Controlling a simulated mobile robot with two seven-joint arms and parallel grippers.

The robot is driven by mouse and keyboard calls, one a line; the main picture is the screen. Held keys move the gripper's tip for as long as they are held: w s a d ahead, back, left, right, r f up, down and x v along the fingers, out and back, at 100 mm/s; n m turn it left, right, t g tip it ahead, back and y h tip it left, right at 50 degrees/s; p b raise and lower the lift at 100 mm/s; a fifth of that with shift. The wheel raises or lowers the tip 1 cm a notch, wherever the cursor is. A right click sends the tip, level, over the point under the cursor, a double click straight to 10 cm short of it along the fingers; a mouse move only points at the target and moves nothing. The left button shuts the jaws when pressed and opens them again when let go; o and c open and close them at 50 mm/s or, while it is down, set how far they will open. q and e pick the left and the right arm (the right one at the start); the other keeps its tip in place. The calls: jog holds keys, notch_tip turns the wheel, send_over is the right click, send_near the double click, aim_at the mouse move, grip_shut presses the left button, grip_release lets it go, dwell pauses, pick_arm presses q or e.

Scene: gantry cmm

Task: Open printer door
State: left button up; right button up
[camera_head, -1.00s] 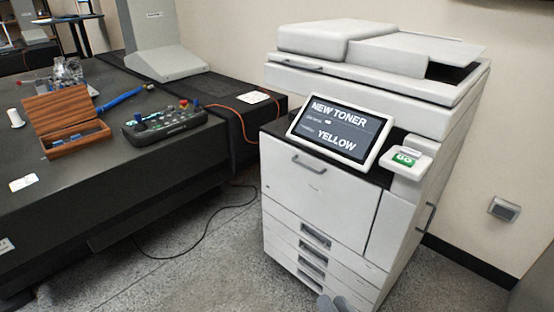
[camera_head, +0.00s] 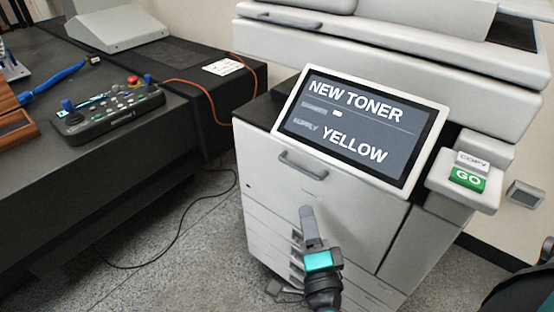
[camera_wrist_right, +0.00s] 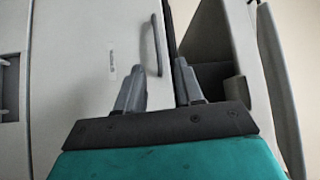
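The white printer (camera_head: 480,80) stands at the right, with a tilted screen (camera_head: 362,130) reading "NEW TONER" and "YELLOW". Its front door (camera_head: 275,190) is shut, with a grey bar handle (camera_head: 303,165) near the top edge. My right gripper (camera_head: 307,212) is in front of the door, below the handle, and looks empty. In the right wrist view its two fingers (camera_wrist_right: 159,82) are spread apart. The handle (camera_wrist_right: 156,45) lies ahead of the fingertips, between them sideways, apparently not touched. My left gripper is not in view.
A green GO button (camera_head: 467,180) sits on a ledge right of the screen. Drawers lie below the door. A dark table (camera_head: 130,165) with a control box (camera_head: 108,110) stands at the left. A black cable (camera_head: 190,225) lies on the floor between.

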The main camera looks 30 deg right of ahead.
jog(key=w, duration=0.1)
jog(key=b, duration=0.1)
send_near(297, 172)
jog(key=shift+m, duration=0.3)
jog(key=w+r, duration=0.1)
jog(key=r, duration=0.1)
jog(key=w+r, duration=0.4)
jog(key=shift+w+d, duration=0.2)
jog(key=shift+d, duration=0.2)
grip_shut()
